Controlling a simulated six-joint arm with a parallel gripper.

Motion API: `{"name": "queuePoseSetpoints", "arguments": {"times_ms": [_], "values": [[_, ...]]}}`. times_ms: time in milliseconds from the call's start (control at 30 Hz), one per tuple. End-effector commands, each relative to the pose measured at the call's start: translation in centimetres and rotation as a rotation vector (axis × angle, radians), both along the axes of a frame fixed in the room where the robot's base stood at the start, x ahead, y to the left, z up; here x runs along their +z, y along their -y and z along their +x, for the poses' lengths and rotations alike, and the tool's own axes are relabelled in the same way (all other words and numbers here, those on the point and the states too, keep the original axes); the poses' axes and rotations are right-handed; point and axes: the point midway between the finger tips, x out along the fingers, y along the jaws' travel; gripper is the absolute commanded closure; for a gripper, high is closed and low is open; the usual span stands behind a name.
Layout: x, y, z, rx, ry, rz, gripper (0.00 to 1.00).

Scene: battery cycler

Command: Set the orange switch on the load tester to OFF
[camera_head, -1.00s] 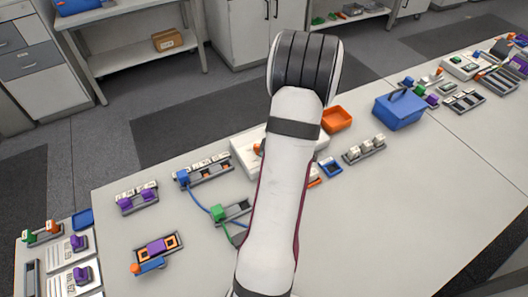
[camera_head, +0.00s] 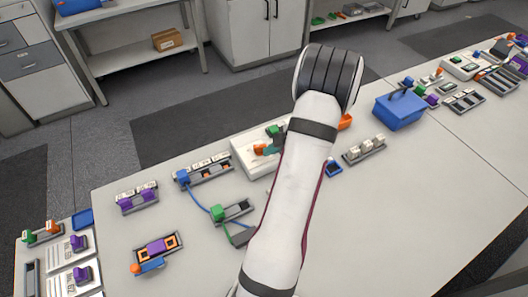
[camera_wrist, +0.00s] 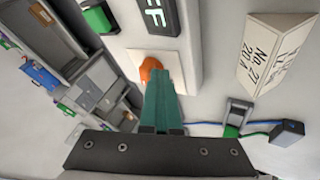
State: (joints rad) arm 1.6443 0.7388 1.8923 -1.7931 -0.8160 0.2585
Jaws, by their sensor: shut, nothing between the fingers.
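The load tester (camera_head: 243,152) is a white box in the middle of the bench, partly hidden by my arm. Its orange switch (camera_head: 259,149) also shows in the wrist view (camera_wrist: 148,68), on a pale square plate.
A green block (camera_head: 273,130) is at the tester's back edge. A blue-plugged rack (camera_head: 205,170) and a green-clipped holder (camera_head: 233,210) with cables lie to the left. A blue bin (camera_head: 399,112) stands to the right. A card reading "No. 27 20 A" (camera_wrist: 275,52) shows in the wrist view.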

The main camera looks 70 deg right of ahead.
Motion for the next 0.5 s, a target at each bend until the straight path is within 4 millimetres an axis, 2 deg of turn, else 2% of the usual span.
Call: {"name": "queuePoseSetpoints", "arguments": {"times_ms": [500], "values": [[-0.1, 1.8, -0.4, 0.468, 0.0, 0.0, 1.0]]}}
